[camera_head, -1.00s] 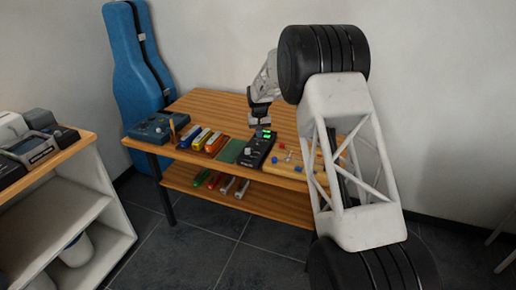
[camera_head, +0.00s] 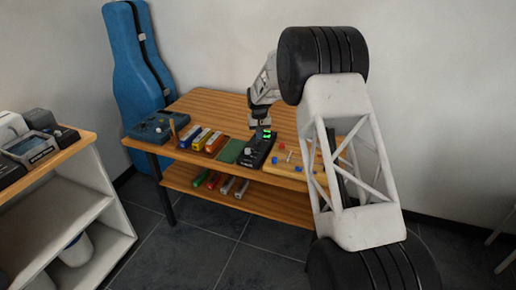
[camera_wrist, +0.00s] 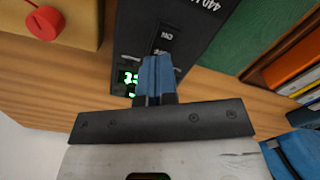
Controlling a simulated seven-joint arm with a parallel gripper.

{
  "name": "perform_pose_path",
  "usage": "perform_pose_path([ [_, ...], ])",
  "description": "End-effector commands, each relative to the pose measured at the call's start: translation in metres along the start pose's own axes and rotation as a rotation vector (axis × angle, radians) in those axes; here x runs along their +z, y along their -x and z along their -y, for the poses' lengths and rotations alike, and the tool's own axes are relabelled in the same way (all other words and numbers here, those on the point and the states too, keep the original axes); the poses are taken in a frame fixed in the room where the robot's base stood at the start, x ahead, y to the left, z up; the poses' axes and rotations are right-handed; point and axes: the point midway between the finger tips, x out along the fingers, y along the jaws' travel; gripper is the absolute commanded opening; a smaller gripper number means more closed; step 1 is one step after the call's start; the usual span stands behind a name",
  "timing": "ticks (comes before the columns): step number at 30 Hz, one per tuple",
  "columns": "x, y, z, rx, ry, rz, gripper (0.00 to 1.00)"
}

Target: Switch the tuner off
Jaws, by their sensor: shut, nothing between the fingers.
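The tuner (camera_head: 255,155) is a black box near the front edge of the wooden table, with a lit green display (camera_head: 267,134). In the wrist view the tuner (camera_wrist: 200,32) has white lettering and a black switch (camera_wrist: 163,38) in a slot, with small white lettering on it. The lit green digits (camera_wrist: 127,78) show left of the fingers, partly covered. My gripper (camera_wrist: 157,68) is shut and empty, its blue fingertips over the tuner beside the switch. I cannot tell whether they touch it. In the head view my gripper (camera_head: 263,124) is just above the tuner's display end.
A green mat (camera_head: 229,151) and several coloured harmonica-like instruments (camera_head: 203,138) lie left of the tuner. A wooden board with red and blue knobs (camera_head: 290,160) lies close on its right. A blue device (camera_head: 152,129) sits at the table's left end. The table's back is clear.

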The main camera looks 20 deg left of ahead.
Motion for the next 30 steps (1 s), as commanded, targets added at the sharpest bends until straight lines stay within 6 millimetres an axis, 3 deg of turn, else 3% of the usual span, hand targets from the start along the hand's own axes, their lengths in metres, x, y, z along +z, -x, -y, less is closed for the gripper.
perform_pose_path([
  [30,0.000,-0.011,0.000,0.000,0.000,0.000,0.00],
])
